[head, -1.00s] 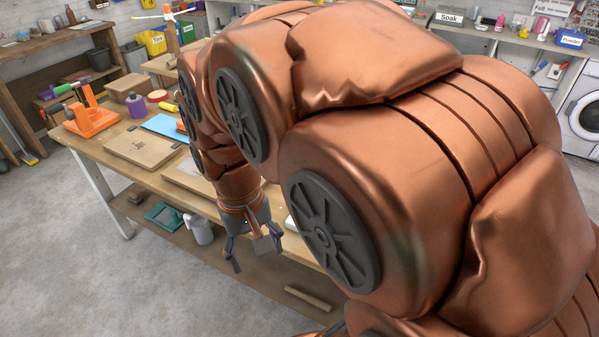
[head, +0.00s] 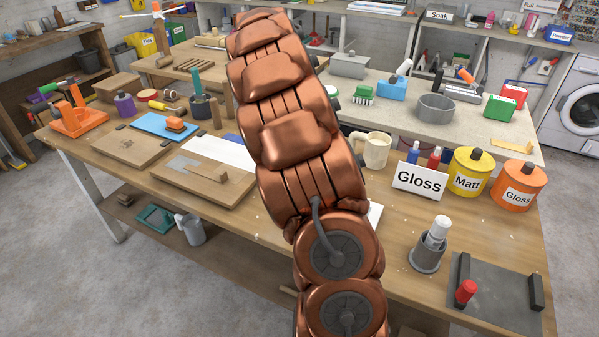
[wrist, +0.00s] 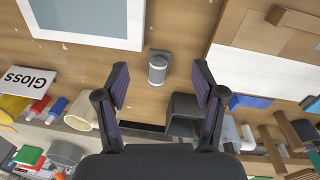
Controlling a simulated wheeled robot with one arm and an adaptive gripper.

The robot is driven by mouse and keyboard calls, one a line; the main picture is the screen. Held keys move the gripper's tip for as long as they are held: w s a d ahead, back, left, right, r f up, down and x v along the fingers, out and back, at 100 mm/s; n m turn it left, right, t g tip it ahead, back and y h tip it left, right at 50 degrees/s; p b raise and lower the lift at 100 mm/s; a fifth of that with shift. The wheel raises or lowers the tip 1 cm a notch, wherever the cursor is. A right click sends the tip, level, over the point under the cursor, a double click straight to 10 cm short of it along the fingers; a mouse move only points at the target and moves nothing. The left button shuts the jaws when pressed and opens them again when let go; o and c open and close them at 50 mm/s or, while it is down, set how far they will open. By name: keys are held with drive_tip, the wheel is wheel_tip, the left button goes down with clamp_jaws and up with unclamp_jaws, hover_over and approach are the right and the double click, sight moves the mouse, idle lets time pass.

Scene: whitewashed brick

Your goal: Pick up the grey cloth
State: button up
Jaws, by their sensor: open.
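In the wrist view a flat grey sheet (wrist: 82,14) lies on a white board (wrist: 134,30) at the top left, cut off by the frame. It may be the grey cloth, but I cannot tell for sure. In the head view my arm covers that spot, and only a white edge (head: 375,214) shows beside the arm. My gripper (wrist: 160,86) is open and empty above the table, with its fingers apart. The sheet lies beyond the left finger, not between the fingers. My gripper is hidden behind my arm in the head view.
A dark container (wrist: 184,108) is beside the right finger. The Gloss sign (head: 418,182), paint cans (head: 468,176) and a cream mug (head: 376,150) stand right of my arm. Bare wood (head: 400,255) lies in front.

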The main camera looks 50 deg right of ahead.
drive_tip(key=w+d+f, duration=0.1)
drive_tip(key=d+f, duration=0.1)
drive_tip(key=d, duration=0.1)
drive_tip(key=w+d+f+m, duration=0.1)
drive_tip(key=d+f, duration=0.1)
drive_tip(key=d, duration=0.1)
drive_tip(key=d+f+m+b, duration=0.1)
drive_tip(key=d+f, duration=0.2)
drive_tip(key=d, duration=0.1)
drive_tip(key=shift+w+t+y, duration=0.3)
drive_tip(key=shift+w+t, duration=0.1)
drive_tip(key=shift+s+d+f+p, duration=0.1)
drive_tip(key=shift+f+p, duration=0.45)
drive_tip(key=shift+f, duration=1.4)
drive_tip(key=shift+d+f+p, duration=0.1)
drive_tip(key=shift+f+p, duration=0.4)
drive_tip(key=shift+f, duration=1.4)
drive_tip(key=shift+c, duration=0.4)
drive_tip(key=c, duration=1.2)
drive_tip(key=shift+r, duration=0.1)
